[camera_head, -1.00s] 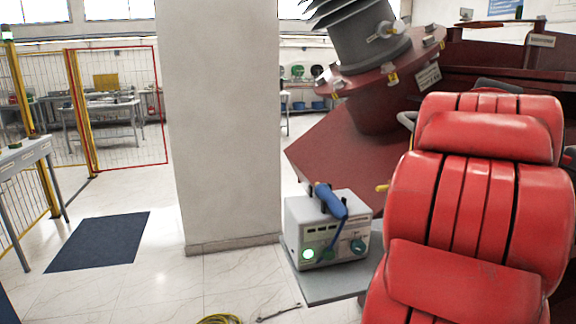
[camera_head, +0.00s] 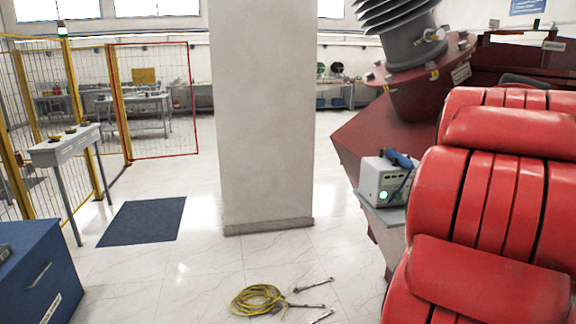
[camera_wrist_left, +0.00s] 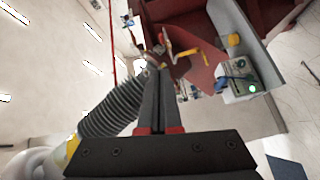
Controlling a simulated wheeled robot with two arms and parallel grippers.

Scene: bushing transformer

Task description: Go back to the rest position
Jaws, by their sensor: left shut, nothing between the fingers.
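My left gripper (camera_wrist_left: 160,98) shows in the left wrist view, with its two dark fingers close together and nothing between them. The fingers point toward the dark red transformer body, apart from it as far as I can tell. The left gripper is not in the head view, and the right gripper is in neither view. The transformer (camera_head: 365,150) stands at the right in the head view, with a tilted grey ribbed bushing (camera_head: 400,35) on top. A white test device (camera_head: 380,182) with a green light and a blue handheld tool (camera_head: 399,159) sits on a grey shelf beside it.
A yellow cable coil (camera_head: 258,300) and several metal tools (camera_head: 308,306) lie on the floor ahead. A pillar (camera_head: 262,120) stands mid-view. A blue cabinet (camera_head: 40,272), grey table (camera_head: 62,150), dark mat (camera_head: 142,221) and yellow-posted fence (camera_head: 117,95) are left. Bare floor lies between.

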